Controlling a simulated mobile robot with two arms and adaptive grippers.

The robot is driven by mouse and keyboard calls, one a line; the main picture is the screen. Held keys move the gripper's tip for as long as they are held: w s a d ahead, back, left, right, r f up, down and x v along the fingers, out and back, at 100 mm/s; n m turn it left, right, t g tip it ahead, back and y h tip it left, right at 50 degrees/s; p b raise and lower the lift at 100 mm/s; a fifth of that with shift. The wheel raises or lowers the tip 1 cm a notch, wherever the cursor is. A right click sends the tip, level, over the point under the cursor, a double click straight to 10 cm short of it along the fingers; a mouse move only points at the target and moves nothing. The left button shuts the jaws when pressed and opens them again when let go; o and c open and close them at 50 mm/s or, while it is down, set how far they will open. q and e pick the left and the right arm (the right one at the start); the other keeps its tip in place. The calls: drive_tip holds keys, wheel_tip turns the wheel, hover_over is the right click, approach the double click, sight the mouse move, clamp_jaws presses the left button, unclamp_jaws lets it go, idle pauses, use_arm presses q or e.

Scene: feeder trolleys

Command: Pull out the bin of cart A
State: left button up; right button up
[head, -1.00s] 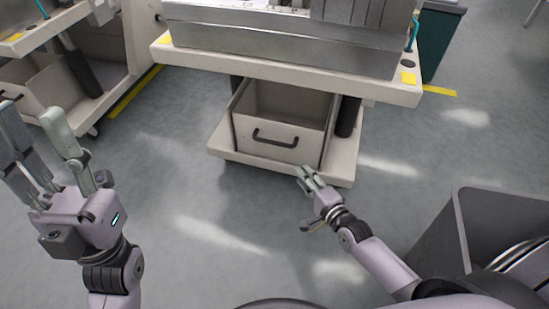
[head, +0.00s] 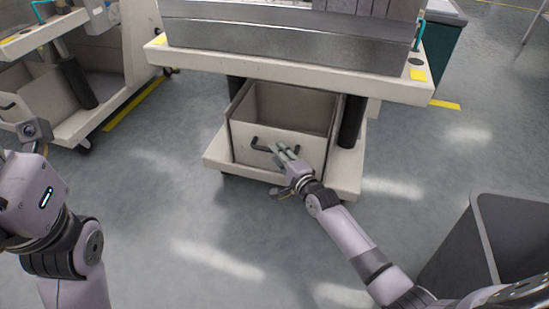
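The bin (head: 245,134) is a light, open-topped box on the low shelf of the middle trolley, which I take to be cart A. It looks empty and has a dark bar handle (head: 258,147) on its front. My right gripper (head: 281,170) is at the bin's front. Its two upper fingers overlap the right end of the handle in the picture, and its thumb stands apart below. It looks open; I cannot tell whether it touches the handle.
The cart's upper deck (head: 290,70) overhangs the bin, with dark posts (head: 351,120) beside it. Another trolley (head: 95,125) with a similar bin stands at the left. A grey open container (head: 515,235) stands at the lower right. The floor before the bin is clear.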

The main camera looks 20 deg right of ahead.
drive_tip(key=shift+b+x, duration=0.4)
drive_tip(key=shift+x, duration=0.9)
drive_tip(key=shift+c, duration=0.3)
clamp_jaws()
